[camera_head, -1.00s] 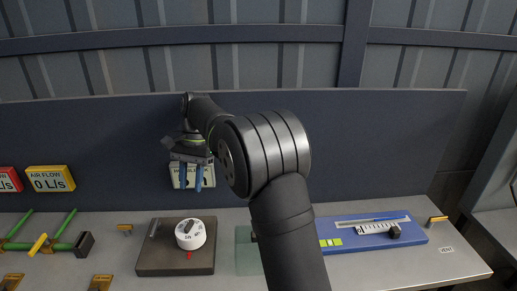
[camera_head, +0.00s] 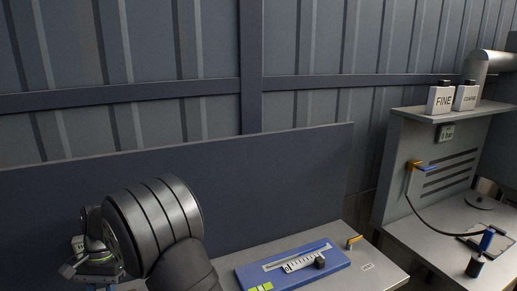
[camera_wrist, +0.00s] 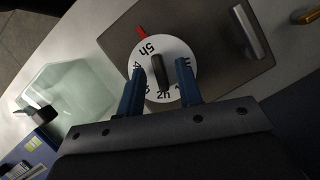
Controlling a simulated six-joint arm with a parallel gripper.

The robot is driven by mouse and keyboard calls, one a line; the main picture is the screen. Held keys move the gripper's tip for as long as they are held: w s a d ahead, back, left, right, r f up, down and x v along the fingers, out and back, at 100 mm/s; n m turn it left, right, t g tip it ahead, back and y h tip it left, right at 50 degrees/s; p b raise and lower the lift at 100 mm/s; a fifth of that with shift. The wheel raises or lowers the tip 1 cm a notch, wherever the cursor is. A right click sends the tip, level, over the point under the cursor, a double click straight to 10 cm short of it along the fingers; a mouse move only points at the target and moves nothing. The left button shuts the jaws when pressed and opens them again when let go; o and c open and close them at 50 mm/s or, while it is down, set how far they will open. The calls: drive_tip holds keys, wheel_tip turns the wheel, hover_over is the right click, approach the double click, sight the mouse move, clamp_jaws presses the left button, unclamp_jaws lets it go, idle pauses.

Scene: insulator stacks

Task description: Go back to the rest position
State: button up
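A white timer dial (camera_wrist: 178,52) with a black knob and hour marks lies beyond the fingertips, on a dark brown plate (camera_wrist: 225,70) with a metal handle. I cannot tell the exact gap between fingertips and dial.
A clear greenish plate (camera_wrist: 65,90) lies beside the brown plate. A blue board with a white slider scale (camera_head: 290,265) lies on the bench. Bottles labelled FINE (camera_head: 440,99) and another stand on a grey cabinet (camera_head: 400,165) at right. A dark panel (camera_head: 270,180) backs the bench.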

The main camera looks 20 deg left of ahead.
drive_tip(key=shift+r, duration=0.1)
drive_tip(key=shift+w+a+r, duration=0.1)
drive_tip(key=shift+w+r, duration=0.05)
drive_tip(key=shift+r, duration=0.1)
drive_tip(key=v, duration=1.1)
drive_tip(key=x, duration=1.2)
drive_tip(key=shift+f, duration=0.1)
drive_tip(key=shift+r+m+y, duration=0.25)
drive_tip(key=shift+m+y, duration=0.15)
drive_tip(key=shift+m, duration=0.5)
drive_tip(key=m, duration=0.2)
drive_tip(key=m+y, duration=0.1)
drive_tip(key=shift+d+m+g, duration=0.2)
drive_tip(key=shift+m+g, duration=0.1)
drive_tip(key=shift+m, duration=0.1)
drive_tip(key=m+y, duration=0.1)
drive_tip(key=m, duration=0.3)
drive_tip(key=shift+d+y, duration=0.1)
drive_tip(key=shift+y, duration=0.3)
drive_tip(key=v, duration=1.5)
drive_tip(key=shift+r, duration=0.45)
drive_tip(key=shift+d, duration=0.15)
